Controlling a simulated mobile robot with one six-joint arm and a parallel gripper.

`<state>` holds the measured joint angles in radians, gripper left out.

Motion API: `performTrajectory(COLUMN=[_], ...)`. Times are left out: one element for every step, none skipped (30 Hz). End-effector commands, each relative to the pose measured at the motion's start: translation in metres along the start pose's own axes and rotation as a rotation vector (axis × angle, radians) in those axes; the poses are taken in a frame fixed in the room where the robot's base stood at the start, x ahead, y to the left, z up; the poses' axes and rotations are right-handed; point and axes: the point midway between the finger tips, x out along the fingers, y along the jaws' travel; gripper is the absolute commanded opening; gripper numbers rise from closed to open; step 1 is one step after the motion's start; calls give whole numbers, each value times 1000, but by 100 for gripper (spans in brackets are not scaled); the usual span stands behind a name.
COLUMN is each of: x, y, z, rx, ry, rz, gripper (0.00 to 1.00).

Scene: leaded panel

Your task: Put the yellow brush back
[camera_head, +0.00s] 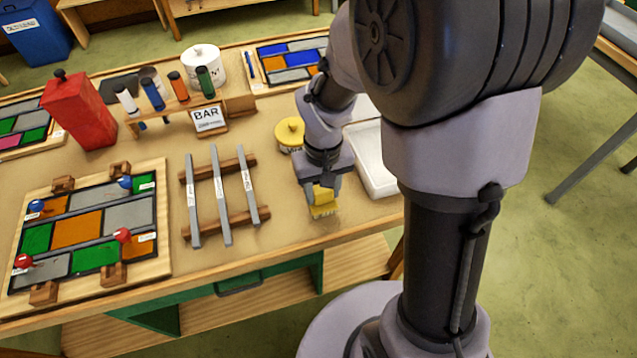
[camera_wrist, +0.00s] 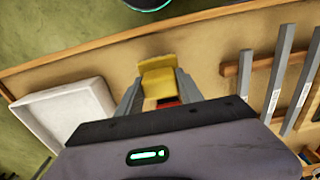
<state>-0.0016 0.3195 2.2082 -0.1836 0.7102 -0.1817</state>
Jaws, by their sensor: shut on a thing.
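The yellow brush (camera_head: 323,206) is in my gripper (camera_head: 322,186), with its pale bristles pointing down. My gripper is shut on it near the front edge of the workbench, right of the grey bars. In the wrist view, the yellow brush (camera_wrist: 158,80) sits between the two fingers of my gripper (camera_wrist: 157,95). Whether the bristles touch the bench top I cannot tell. A small red part shows behind the brush in the wrist view.
A white tray (camera_head: 372,165) lies right of my gripper, partly hidden by my arm. A yellow-lidded pot (camera_head: 290,133) stands behind. Grey bars (camera_head: 220,195) lie on wooden rests to the left. A leaded panel (camera_head: 85,230) is at far left. Bare bench lies around the brush.

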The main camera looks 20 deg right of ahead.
Motion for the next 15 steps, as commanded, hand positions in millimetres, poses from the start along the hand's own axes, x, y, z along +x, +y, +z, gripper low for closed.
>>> performTrajectory(x=[15,21,26,27,25,24,23,23,23,23,24,26,27,28,27], y=[0,0,0,0,0,0,0,0,0,0,0,0,0,0,0], z=[1,1,1,1,1,1,1,1,1,1,1,1,1,1,1], rx=[1,0,0,1,1,1,1,1,0,0,0,0,0,0,0], ry=[-3,-3,-3,-3,-2,-2,-1,-1,-1,-1,-1,-2,-2,-2,-2], rz=[0,0,0,-1,-1,0,0,0,0,0,0,0,0,0,0], gripper=[6,6,6,6,6,6,6,6,6,6,6,6,6,6,51])
